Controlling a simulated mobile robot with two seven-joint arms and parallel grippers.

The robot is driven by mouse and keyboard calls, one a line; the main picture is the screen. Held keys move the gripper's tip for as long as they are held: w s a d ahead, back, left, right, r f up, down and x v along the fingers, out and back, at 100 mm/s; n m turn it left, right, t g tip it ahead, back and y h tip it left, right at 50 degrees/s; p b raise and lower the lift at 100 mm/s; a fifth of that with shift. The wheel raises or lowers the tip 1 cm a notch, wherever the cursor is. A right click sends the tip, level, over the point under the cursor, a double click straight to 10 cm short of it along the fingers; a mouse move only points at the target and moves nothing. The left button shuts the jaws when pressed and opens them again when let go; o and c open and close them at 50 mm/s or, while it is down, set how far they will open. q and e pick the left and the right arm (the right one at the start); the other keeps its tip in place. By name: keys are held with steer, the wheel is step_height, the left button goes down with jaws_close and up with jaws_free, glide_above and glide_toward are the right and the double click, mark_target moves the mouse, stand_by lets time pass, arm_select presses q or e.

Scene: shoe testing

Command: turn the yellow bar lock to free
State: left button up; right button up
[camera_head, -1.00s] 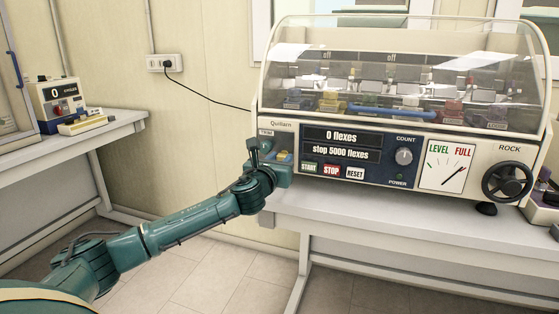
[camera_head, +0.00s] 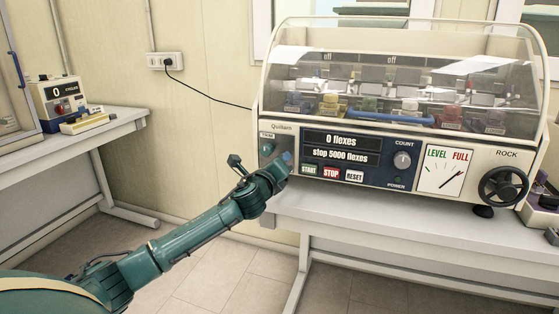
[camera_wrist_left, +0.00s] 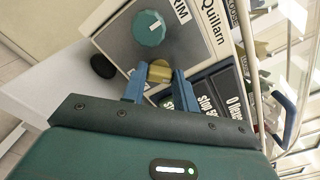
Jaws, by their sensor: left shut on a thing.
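The yellow bar lock (camera_wrist_left: 159,72) is a small yellow piece low on the grey front panel of the flex machine, beside a teal TRIM knob (camera_wrist_left: 149,28) in the left wrist view. My left gripper (camera_wrist_left: 158,88) has its two blue fingers on either side of the bar, shut on it. In the head view my left gripper (camera_head: 286,160) is at the machine's left front panel, just left of the START button, and hides the bar. The bar's exact angle is hard to tell. My right gripper is not in view.
The machine (camera_head: 285,137) stands on a white bench (camera_head: 345,217) under a clear hood with a blue handle (camera_head: 390,117). A START button (camera_head: 309,170) is close to my gripper. A black handwheel (camera_head: 506,186) is at the right. Another bench (camera_head: 120,120) is at left.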

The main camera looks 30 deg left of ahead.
arm_select(q)
steer(key=shift+a+f+n+p, duration=0.1)
steer(key=shift+n+p, duration=0.7)
steer(key=shift+n, duration=3.8)
steer(key=o, duration=0.7)
steer(key=v, duration=1.3)
steer(key=shift+s, duration=0.1)
